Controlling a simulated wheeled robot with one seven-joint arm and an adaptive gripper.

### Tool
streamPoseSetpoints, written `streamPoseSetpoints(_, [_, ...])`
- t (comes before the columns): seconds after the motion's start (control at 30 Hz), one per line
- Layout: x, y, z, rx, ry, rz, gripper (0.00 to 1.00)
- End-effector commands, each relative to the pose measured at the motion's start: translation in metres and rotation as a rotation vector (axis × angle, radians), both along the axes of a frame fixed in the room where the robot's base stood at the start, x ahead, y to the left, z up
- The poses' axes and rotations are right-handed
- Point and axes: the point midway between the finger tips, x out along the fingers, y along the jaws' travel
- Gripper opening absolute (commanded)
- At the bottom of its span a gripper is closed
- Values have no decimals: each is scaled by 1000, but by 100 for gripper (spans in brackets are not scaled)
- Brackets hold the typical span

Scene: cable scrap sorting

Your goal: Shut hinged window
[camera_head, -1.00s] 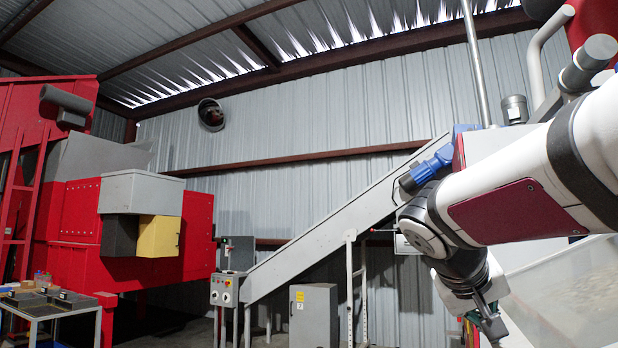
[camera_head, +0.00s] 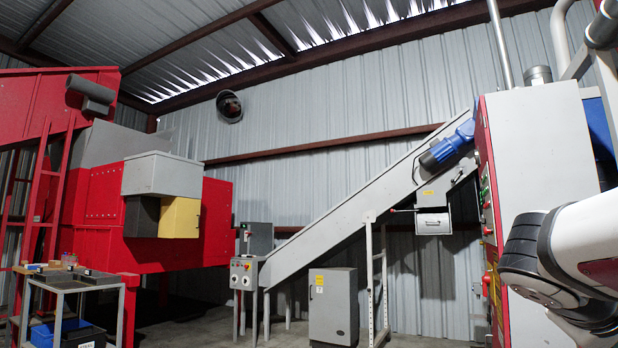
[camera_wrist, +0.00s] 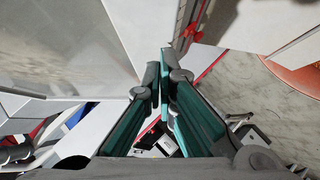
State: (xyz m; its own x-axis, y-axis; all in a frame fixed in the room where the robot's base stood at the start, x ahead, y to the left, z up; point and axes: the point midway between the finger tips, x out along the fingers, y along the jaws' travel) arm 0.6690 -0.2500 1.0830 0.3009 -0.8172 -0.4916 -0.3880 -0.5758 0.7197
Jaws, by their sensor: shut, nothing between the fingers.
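A greyish see-through panel (camera_wrist: 60,45) with a pale frame fills the upper left of the wrist view. It looks like the hinged window, but I cannot tell for sure, nor how far it stands open. My gripper (camera_wrist: 165,75) shows in the wrist view with its green-sided fingers close together and nothing between them. The panel's frame edge runs just left of and beyond the fingertips; I cannot tell whether they touch. In the head view my arm is at the right edge, and neither the gripper nor the window can be made out.
A tall white and red cabinet (camera_head: 540,150) stands close to my arm. An inclined conveyor (camera_head: 350,205) runs down left from it, with a grey box cabinet (camera_head: 333,305) below. A red machine (camera_head: 105,200) and a small table (camera_head: 75,283) are at left.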

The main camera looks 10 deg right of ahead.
Motion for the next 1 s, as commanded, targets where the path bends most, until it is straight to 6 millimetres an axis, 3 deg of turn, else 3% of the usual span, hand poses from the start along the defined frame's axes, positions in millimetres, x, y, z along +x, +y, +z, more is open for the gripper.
streamPoseSetpoints(0.1, [-8,-12,-21,-32,19,-3,0])
streamPoseSetpoints(0.4, [-22,-33,-44,-92,61,-2,0])
streamPoseSetpoints(1.0, [-28,-42,-51,-117,78,0,0])
